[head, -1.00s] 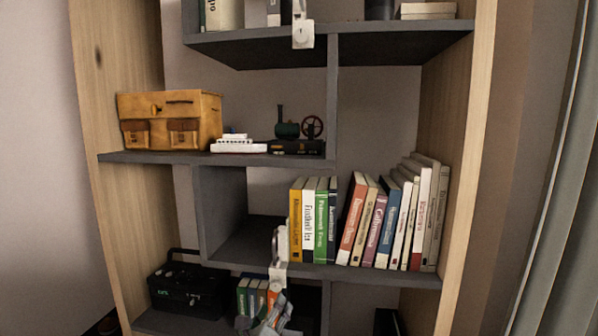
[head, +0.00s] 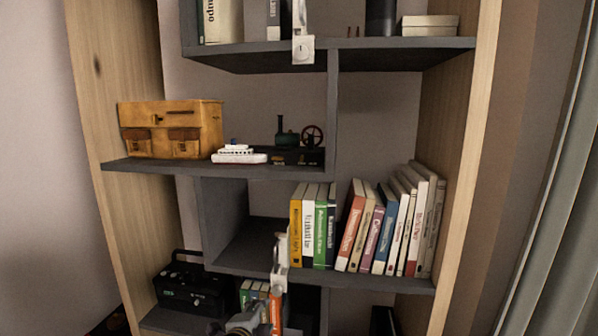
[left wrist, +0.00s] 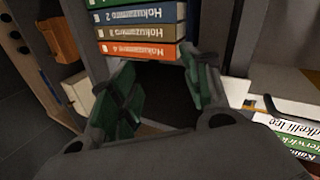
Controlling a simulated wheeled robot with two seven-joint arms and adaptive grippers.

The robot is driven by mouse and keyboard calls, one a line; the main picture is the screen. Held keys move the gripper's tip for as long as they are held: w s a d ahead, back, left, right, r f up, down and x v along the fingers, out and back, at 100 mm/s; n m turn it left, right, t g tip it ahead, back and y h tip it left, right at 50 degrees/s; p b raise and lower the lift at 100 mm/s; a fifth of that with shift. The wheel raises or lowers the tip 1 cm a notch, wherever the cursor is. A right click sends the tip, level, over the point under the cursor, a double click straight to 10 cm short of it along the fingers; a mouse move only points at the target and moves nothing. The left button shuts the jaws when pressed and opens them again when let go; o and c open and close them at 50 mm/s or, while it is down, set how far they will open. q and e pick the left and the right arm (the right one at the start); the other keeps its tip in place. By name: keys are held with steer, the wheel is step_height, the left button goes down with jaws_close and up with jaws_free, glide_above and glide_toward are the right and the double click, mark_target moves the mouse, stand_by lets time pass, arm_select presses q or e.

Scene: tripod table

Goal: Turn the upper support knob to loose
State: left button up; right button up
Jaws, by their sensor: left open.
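The upper support is a white bracket with a round knob (head: 303,49) on a square plate, at the front edge of the top shelf in the head view. A lower white support (head: 280,268) stands at the edge of the book shelf; its knob is hard to make out. My left gripper (head: 252,318) is low in the head view, below and left of the lower support and well apart from the upper knob. In the left wrist view its green-padded fingers (left wrist: 160,90) are spread and empty, with stacked books beyond them. My right gripper is not in view.
A wooden case (head: 170,130), a toy ship (head: 239,155) and a steam engine (head: 290,146) sit on the middle shelf. Upright books (head: 385,225) line the shelf below. A black radio (head: 190,290) stands lower left. Space below the top shelf's right part is clear.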

arm_select(q)
steer(key=s+r+n+g+p, duration=0.1)
steer(key=s+r+n+p, duration=0.1)
steer(key=n, duration=0.1)
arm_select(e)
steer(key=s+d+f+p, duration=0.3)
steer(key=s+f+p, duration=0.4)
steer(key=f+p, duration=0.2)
arm_select(q)
steer(key=m+t+h+p, duration=0.2)
steer(key=m+t+p, duration=0.45)
steer(key=m, duration=1.55)
glide_toward(301, 52)
steer(key=d+v, duration=0.1)
steer(key=v, duration=0.4)
steer(key=shift+s+a+r+g, duration=0.15)
steer(key=shift+a+r+g, duration=0.15)
steer(key=shift+a, duration=0.25)
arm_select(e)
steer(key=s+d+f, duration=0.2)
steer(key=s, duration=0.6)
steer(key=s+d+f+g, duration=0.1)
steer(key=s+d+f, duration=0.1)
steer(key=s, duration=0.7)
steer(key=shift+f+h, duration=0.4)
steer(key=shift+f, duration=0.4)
